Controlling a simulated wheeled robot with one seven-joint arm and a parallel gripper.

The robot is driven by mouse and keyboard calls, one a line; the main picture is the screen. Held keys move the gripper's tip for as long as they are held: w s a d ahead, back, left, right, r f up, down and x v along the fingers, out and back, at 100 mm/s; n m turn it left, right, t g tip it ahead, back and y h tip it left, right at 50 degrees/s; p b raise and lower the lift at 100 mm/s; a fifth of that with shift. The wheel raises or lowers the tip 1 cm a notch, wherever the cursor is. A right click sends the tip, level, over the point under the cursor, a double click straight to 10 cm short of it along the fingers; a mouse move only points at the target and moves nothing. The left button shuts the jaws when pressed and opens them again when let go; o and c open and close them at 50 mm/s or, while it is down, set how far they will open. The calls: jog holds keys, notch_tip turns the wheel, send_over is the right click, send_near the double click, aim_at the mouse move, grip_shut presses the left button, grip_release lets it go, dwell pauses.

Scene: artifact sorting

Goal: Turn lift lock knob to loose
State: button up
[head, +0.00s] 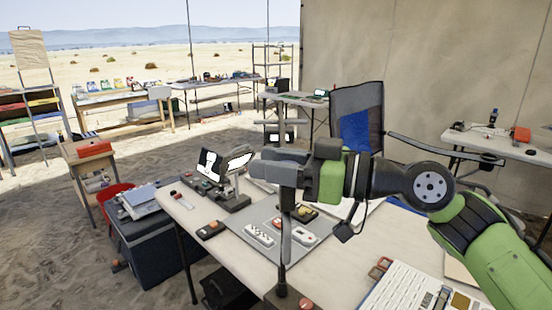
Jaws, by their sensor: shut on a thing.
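My gripper (270,168) is at the left end of my green and black arm, at the top of a dark upright post (284,245). The post rises from a dark base (287,299) at the table's front edge. The jaws are closed at the grey head of the post. The lift lock knob is not clearly seen; the gripper covers the spot, so its turn angle cannot be told. A small red knob (305,304) shows on the base.
A grey mat (262,232) on the table (195,207) holds several small artifacts. A device with a lit screen (209,162) stands behind. A chair (357,110) stands beyond the arm.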

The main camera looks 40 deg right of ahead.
jog(key=shift+s+a+r+n+g+y+p, duration=0.1)
jog(key=shift+s+a+n+g+y+p, duration=0.05)
jog(key=shift+n+g+y+p, duration=0.85)
jog(key=shift+s+a+f+n+g+y+p, duration=0.1)
jog(key=shift+n+g+y+p, duration=0.55)
jog(key=shift+n+g+y, duration=0.65)
jog(key=shift+s+a+r+n+g+y+p, duration=0.1)
jog(key=shift+s+a+n+g+y+p, duration=0.05)
jog(key=shift+n+g+y+p, duration=0.9)
jog(key=shift+y, duration=0.35)
jog(key=o, duration=0.9)
jog(key=shift+o, duration=0.2)
jog(key=p+v, duration=0.2)
jog(key=v, duration=1.3)
jog(key=shift+d, duration=0.4)
